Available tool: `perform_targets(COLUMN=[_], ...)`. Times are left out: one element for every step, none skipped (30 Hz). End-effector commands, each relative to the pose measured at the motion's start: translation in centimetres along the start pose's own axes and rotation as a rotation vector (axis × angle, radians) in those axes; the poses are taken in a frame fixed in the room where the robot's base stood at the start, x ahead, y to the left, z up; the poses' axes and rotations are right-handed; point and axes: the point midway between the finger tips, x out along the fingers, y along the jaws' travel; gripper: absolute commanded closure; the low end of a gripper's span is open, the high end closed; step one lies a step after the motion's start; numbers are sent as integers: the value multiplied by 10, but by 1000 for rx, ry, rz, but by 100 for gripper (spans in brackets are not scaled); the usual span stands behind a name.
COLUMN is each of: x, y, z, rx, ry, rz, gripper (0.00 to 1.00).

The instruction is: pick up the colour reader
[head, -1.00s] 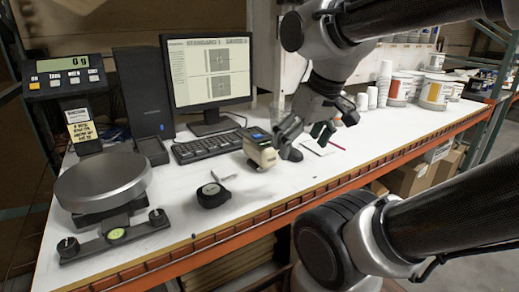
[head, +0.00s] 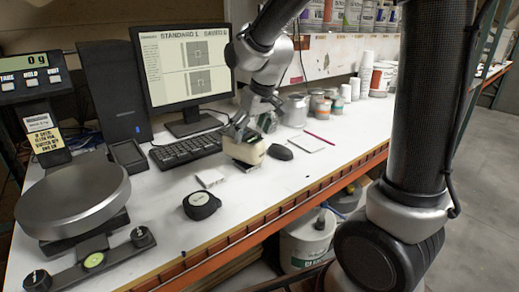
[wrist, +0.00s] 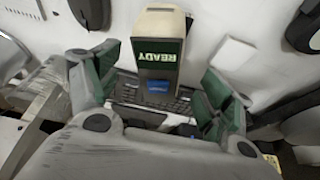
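The colour reader (head: 247,152) is a cream block on the white bench, between the keyboard and the black mouse. In the wrist view the colour reader (wrist: 158,48) shows a green READY screen and a blue patch. My gripper (head: 250,127) is directly over the reader in the head view and hides its top. In the wrist view my gripper (wrist: 160,78) is open, one green-padded finger on each side of the reader. Gaps show between both fingers and the reader, so it is not gripped.
A keyboard (head: 185,150) lies left of the reader and a mouse (head: 280,152) right of it. A black tape measure (head: 201,205) and small white card (head: 210,178) lie in front. A monitor (head: 185,70) stands behind; a scale (head: 75,200) is at left.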

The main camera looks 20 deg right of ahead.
Motion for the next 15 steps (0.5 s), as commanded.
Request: perform_targets(x=[2,4,8,12,15,20,24,28,32,36,41,48,53,58,64], y=[0,0,0,0,0,0,0,0,-1,-2,-2,-3,-4,-5,-5], z=[-2,-2,-3,-3,-3,-3,-3,-2,-1,-1,0,2,3,4,3], rx=[0,-1,-1,-1,-1,-1,-1,-2,-2,-2,-2,-2,-2,-2,-1], ry=[8,11,14,14,13,13,14,13,13,13,11,11,10,11,11], rz=[0,0,0,0,0,0,0,0,0,0,0,0,0,0,0], gripper=[20,20,20,20,20,20,20,20,20,20,20,20,20,20,20])
